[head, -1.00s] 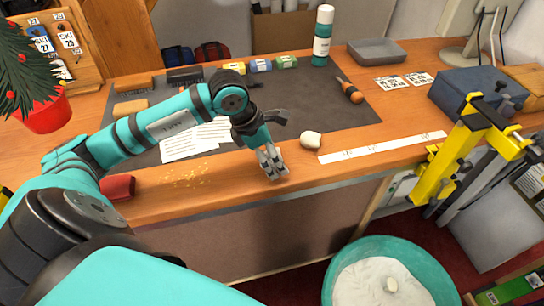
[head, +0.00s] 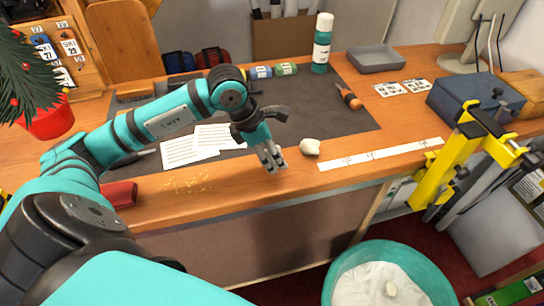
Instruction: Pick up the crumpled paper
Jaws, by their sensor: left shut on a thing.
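A crumpled off-white paper (head: 310,147) lies on the wooden bench near the left end of a white marked strip. My left gripper (head: 271,160) is over the front of the bench, left of this paper and a little nearer the front edge, with a gap between them in the picture. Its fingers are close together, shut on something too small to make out. My right gripper is not in view.
The white strip (head: 385,153) lies along the bench front. Behind are a dark mat (head: 310,110), an orange-handled tool (head: 350,98), a teal bottle (head: 322,45) and a grey tray (head: 376,58). Yellow clamps (head: 450,165) stand at right. Printed sheets (head: 190,148) lie left.

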